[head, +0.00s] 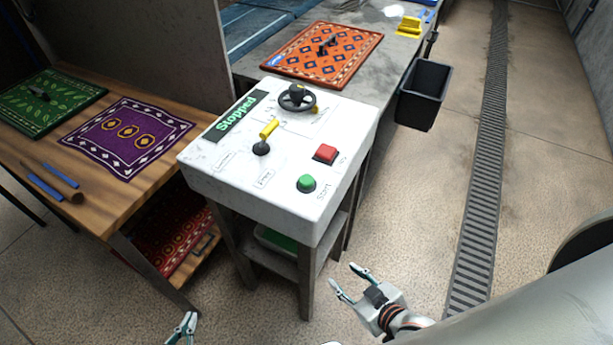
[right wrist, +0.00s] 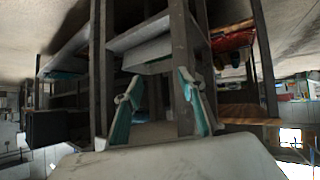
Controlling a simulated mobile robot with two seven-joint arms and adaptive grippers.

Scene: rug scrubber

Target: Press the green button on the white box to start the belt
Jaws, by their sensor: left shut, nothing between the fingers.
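The white box (head: 225,170) stands on a metal stand in the middle of the head view. The green button (head: 306,183) is at its near right corner, beside a "Start" label. A red button (head: 325,153) sits just behind it. The box's display (head: 237,117) reads "Stopped". My right gripper (head: 350,283) is open and empty, low in front of the box and apart from the button. Its spread fingers also show in the right wrist view (right wrist: 160,105), facing the stand. My left gripper (head: 186,328) is shut and empty at the bottom edge, away from the box.
A yellow-handled lever (head: 268,130) and a black handwheel (head: 297,97) stand on the box. A wooden table (head: 100,205) with rugs is left. An orange rug (head: 345,50) lies on the grey bench behind. A black bin (head: 422,94) hangs at right. Floor with a drain grate (head: 480,200) is clear.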

